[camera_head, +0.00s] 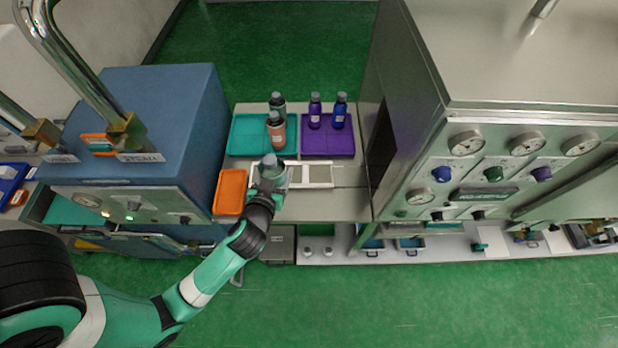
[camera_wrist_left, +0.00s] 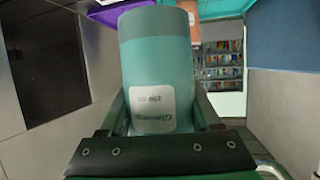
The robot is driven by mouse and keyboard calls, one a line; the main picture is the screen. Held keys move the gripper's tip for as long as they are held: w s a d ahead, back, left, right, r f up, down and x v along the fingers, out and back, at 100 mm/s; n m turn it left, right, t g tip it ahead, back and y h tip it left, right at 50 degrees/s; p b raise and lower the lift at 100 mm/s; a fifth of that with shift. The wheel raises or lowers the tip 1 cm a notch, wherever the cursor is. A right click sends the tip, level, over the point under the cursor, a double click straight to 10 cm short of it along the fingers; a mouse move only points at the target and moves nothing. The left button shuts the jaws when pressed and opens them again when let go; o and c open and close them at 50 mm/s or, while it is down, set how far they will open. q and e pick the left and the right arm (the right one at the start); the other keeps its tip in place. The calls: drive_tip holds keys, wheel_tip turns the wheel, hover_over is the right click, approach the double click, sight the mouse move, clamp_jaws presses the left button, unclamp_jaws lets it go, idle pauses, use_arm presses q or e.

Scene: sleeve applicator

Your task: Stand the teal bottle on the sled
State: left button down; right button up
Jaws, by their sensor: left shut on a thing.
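The teal bottle (camera_head: 273,175) with a grey cap is in my left gripper (camera_head: 271,187), over the left end of a pale frame on the bench. In the left wrist view the bottle (camera_wrist_left: 155,70) fills the space between the two fingers, its white label facing the camera. It looks about upright in the head view. The pale frame (camera_head: 321,173), which looks like the sled, lies flat with its left end hidden by the bottle and gripper. I cannot tell whether the bottle's base touches it. My right gripper is not in view.
Behind stand a teal tray (camera_head: 240,136) with a dark bottle (camera_head: 278,105) and an orange bottle (camera_head: 277,135), and a purple tray (camera_head: 330,147) with two bottles. An orange tray (camera_head: 230,192) is at left. A blue cabinet (camera_head: 150,90) and steel machine (camera_head: 500,130) flank the bench.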

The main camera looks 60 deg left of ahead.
use_arm(q)
drive_tip(key=f+b+x, duration=0.1)
drive_tip(key=b+x, duration=0.1)
drive_tip(key=x, duration=0.3)
drive_tip(key=f+b+x, duration=0.1)
drive_tip(key=b+x, duration=0.2)
drive_tip(key=x, duration=0.3)
drive_tip(key=s+d+f+b+x, duration=0.1)
drive_tip(key=b+x, duration=0.2)
drive_tip(key=x, duration=0.3)
drive_tip(key=shift+f, duration=0.15)
wheel_tip(320, 180, down, 3)
drive_tip(key=shift+w+r+b, duration=0.1)
drive_tip(key=shift+r+b, duration=0.05)
drive_tip(key=shift+b, duration=0.5)
drive_tip(key=shift+f, duration=0.2)
